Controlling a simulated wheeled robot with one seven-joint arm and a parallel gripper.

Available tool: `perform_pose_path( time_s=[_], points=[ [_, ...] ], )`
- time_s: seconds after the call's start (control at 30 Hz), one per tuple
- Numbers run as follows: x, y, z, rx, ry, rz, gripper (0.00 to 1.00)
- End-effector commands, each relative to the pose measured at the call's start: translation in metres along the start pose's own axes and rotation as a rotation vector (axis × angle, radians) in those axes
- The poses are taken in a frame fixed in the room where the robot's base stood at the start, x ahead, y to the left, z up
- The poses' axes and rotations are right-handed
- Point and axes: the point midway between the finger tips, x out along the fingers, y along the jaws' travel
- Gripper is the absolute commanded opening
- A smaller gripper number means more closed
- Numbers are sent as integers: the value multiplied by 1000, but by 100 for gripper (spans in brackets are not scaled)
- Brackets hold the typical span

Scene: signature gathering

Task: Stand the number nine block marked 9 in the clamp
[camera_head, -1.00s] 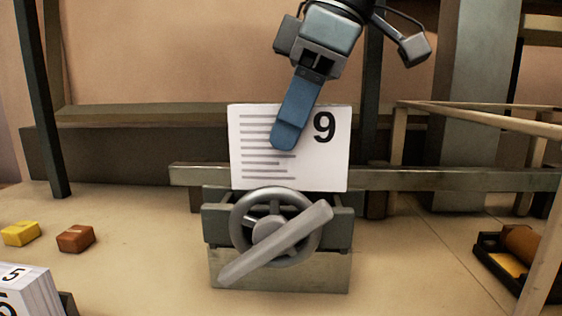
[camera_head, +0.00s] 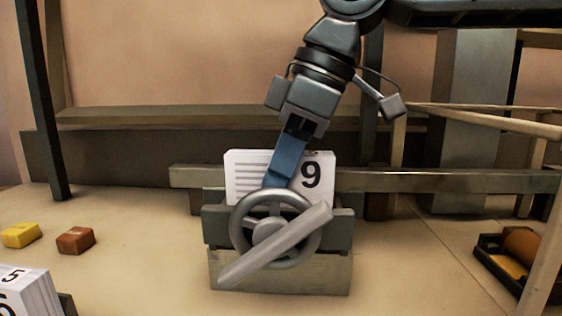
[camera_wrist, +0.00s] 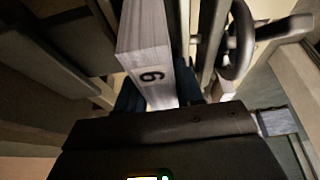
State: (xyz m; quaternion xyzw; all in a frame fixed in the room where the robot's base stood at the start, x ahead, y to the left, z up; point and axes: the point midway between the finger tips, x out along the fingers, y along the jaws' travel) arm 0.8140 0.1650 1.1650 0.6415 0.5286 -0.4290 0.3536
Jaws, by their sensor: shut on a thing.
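The number nine block (camera_head: 243,180) is a white, page-like slab with grey lines and a black 9. It stands upright with its lower part hidden behind the front of the clamp (camera_head: 338,230). The clamp is grey, with a round handwheel and a long slanted bar handle on its front. My gripper (camera_head: 282,178) is shut on the block, with a blue finger across its front face. In the wrist view the block's white edge (camera_wrist: 147,55) shows a 9, beside the dark handwheel (camera_wrist: 240,45). Whether the block's bottom touches the clamp is hidden.
A yellow block (camera_head: 20,235) and an orange-brown block (camera_head: 75,240) lie on the left. White numbered blocks (camera_head: 25,290) stand at lower left, one marked 5. A dark tray (camera_head: 490,262) with an orange roll is at right. A wooden rail (camera_head: 440,180) runs behind the clamp.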

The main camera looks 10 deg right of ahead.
Motion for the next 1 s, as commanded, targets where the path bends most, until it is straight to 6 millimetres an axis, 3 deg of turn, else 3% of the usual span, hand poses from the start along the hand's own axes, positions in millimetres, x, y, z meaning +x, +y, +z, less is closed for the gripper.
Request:
perform_pose_path(
  time_s=[0.37, 0.4, 0.67, 1.0],
  points=[
    [7, 0, 2, 0, 1, 1, 0],
    [8, 0, 3, 1, 1, 0, 37],
    [8, 0, 3, 1, 0, 0, 62],
    [4, 0, 2, 0, 0, 2, 62]
  ],
)
